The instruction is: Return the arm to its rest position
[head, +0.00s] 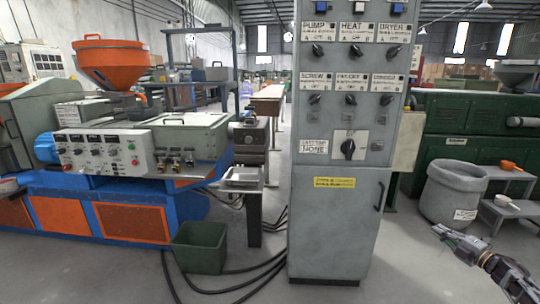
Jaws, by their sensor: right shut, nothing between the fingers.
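My right gripper (438,234) is at the lower right of the head view, with its arm coming in from the right edge. It is shut and holds nothing. It is over the grey floor, in front of a grey bin, and touches nothing that I can see. My left gripper is not in the head view.
A tall grey control cabinet (335,225) with knobs stands in the middle. An orange and blue extruder (125,222) with an orange hopper (112,62) is on the left. A green bin (199,248) and black cables lie on the floor. A grey bin (452,192) stands by grey steps (514,208).

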